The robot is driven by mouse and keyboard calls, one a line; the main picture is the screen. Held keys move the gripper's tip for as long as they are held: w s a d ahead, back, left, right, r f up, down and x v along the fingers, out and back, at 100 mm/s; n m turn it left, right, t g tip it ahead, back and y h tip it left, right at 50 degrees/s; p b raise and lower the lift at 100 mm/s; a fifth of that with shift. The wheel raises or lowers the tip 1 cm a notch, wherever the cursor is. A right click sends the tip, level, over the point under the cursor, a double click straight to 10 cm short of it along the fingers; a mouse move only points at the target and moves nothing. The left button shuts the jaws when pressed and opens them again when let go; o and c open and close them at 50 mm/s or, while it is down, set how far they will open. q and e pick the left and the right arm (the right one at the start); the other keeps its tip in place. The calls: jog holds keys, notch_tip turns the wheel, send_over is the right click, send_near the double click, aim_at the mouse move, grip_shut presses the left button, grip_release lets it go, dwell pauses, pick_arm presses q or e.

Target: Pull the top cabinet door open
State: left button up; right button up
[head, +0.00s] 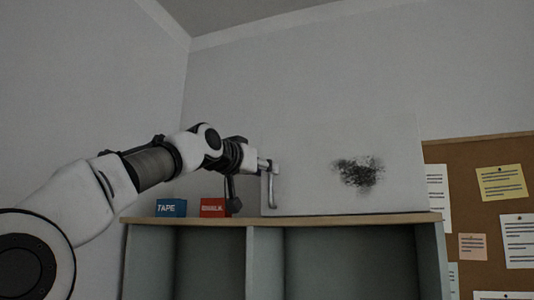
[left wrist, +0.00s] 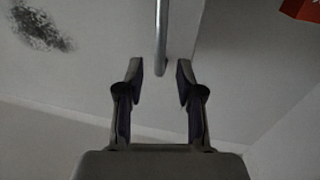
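The top cabinet door (head: 310,150) is a pale panel with a dark smudge, standing above the wooden top of a shelf unit. It looks closed. Its upright metal handle (head: 271,190) is near its left edge. My left gripper (head: 266,165) is at the handle's upper part. In the left wrist view my left gripper (left wrist: 160,70) is open, and the end of the handle bar (left wrist: 161,40) lies between its fingertips, with gaps on both sides. The door (left wrist: 100,50) with its smudge also shows there. My right gripper is in neither view.
A blue TAPE box (head: 171,208) and a red box (head: 213,207) stand on the shelf unit's wooden top (head: 300,218), left of the door and below my left wrist. A cork board (head: 480,150) with pinned notes hangs at right. Open compartments lie below.

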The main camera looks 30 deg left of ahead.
aim_at(269, 176)
pick_arm(q)
jog(key=w, duration=0.2)
jog(key=w+f+p, duration=0.1)
jog(key=w, duration=0.1)
jog(key=shift+a, duration=0.15)
jog(key=shift+s+r, duration=0.1)
jog(key=shift+s, duration=0.4)
jog(key=shift+w+d, duration=0.1)
jog(key=shift+d, duration=0.1)
grip_shut()
jog(key=shift+a, duration=0.1)
